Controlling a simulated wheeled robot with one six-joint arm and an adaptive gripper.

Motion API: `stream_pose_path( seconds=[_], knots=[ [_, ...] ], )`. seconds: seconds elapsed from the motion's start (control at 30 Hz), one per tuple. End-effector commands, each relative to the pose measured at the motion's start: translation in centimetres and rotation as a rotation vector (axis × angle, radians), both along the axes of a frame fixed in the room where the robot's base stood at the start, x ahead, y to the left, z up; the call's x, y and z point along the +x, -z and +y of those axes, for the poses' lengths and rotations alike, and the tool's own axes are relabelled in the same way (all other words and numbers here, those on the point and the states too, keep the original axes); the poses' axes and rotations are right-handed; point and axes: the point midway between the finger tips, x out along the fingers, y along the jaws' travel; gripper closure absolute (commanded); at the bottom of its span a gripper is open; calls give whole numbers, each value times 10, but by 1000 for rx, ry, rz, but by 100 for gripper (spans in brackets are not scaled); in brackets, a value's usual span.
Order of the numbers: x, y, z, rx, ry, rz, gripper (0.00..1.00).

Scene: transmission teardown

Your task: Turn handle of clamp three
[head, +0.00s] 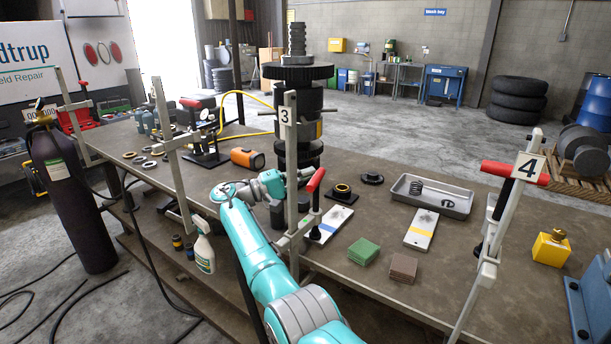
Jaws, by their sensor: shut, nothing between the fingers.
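Clamp three is an upright grey bar (291,150) at the table's front edge, with a white tag (286,116) reading 3. Its red handle (316,180) sits on a screw to the right of the bar and leans up to the right. My teal arm reaches up from the bottom, and its wrist is just left of the bar. My gripper (305,173) is small and partly hidden by the bar. It is shut and empty, close to the upper part of the red handle. I cannot tell whether it touches the handle.
A dark gear stack (298,100) stands just behind the clamp. Clamp four (490,250) is at the right, and another clamp (168,150) at the left. A metal tray (440,208), green pads (363,251) and brown pads (403,267) lie right of the handle.

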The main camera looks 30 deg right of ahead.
Motion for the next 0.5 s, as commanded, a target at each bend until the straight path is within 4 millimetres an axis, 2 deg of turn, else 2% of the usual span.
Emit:
stream_pose_path(
  seconds=[0.5],
  knots=[
    [-2, 0, -14, 0, 5, -1, 100]
  ],
)
